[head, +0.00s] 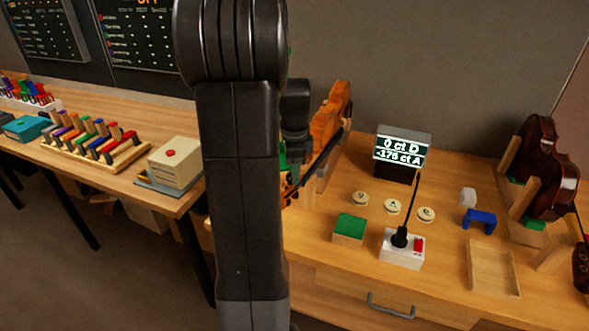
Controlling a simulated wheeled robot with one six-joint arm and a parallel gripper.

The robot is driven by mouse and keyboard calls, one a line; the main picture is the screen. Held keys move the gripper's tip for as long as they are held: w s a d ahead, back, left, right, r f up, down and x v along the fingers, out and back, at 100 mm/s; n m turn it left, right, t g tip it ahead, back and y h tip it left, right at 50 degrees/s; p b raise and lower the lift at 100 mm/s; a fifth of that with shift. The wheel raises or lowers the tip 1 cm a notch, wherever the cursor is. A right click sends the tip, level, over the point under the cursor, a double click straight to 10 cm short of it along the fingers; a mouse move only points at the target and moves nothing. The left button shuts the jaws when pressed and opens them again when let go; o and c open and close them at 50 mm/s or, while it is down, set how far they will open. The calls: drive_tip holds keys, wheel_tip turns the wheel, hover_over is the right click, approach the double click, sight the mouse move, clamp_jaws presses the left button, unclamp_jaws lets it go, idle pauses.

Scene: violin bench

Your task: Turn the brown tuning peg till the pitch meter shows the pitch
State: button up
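The pitch meter (402,149) stands at the back of the bench; its lit screen reads "0 ct D" above what looks like "-175 ct A". An orange-brown violin (331,113) leans in the middle, partly hidden behind my arm. Its pegbox end (289,190) shows just right of my arm, with small dark parts there; I cannot pick out the brown tuning peg. My wrist is beside the violin's neck. My gripper is mostly hidden behind my arm near the pegbox, so its fingers and any contact with a peg cannot be made out.
A white box (402,251) with a thin black stalk and red switch stands in front of the meter. Around it are round lettered buttons (393,206), a green block (349,229), a blue stand (479,220) and a wooden tray (493,268). A dark violin (541,165) stands right.

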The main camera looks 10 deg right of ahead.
drive_tip(key=shift+f, duration=0.1)
clamp_jaws()
drive_tip(key=shift+n, duration=0.4)
drive_tip(key=n, duration=0.3)
drive_tip(key=shift+w, duration=0.2)
drive_tip(key=shift+w+n, duration=0.2)
drive_tip(key=shift+n, duration=1.8)
unclamp_jaws()
